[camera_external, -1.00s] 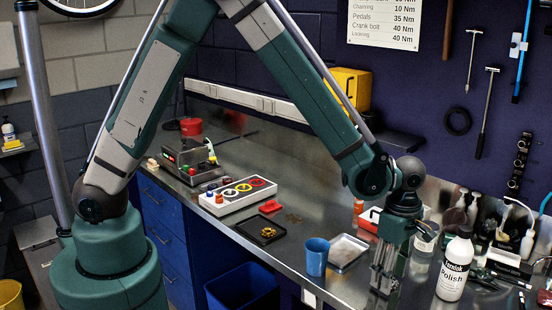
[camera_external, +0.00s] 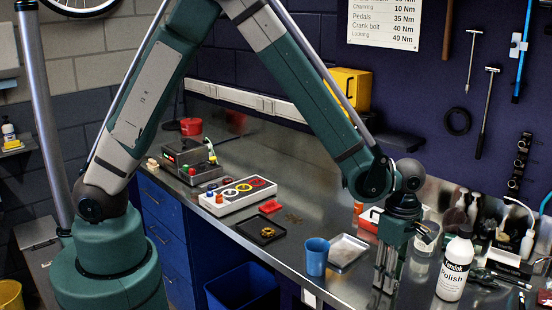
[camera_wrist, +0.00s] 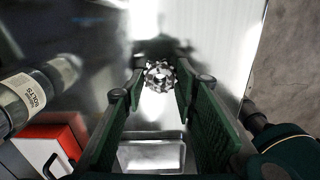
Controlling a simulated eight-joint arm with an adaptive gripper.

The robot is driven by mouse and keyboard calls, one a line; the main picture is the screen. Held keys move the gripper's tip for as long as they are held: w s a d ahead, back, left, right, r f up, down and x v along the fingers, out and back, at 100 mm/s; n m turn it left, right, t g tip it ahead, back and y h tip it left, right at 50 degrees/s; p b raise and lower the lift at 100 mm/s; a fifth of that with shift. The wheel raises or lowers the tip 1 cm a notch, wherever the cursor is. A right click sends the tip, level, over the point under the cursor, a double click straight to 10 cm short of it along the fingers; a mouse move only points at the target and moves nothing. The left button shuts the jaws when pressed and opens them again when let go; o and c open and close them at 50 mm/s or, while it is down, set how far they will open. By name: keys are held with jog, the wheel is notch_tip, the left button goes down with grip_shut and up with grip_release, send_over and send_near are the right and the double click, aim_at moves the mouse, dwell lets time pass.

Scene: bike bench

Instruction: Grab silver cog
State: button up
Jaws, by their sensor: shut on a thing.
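The silver cog (camera_wrist: 160,75) is a small toothed metal disc. In the wrist view it sits between the fingertips of my gripper (camera_wrist: 158,82), with a finger against each side, so the gripper is shut on it. In the external view my gripper (camera_external: 384,284) points down low over the right part of the bench. The cog cannot be made out there. Whether it still touches the bench is unclear.
A white Polish bottle (camera_external: 454,268) stands just right of my gripper. A blue cup (camera_external: 316,257) and a shallow metal tray (camera_external: 348,252) are to its left. A red box (camera_external: 369,219) is behind. A jar labelled BOLTS (camera_wrist: 28,98) shows in the wrist view.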

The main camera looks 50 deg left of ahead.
jog(key=shift+r, duration=0.1)
notch_tip(320, 180, up, 10)
dwell(0.9)
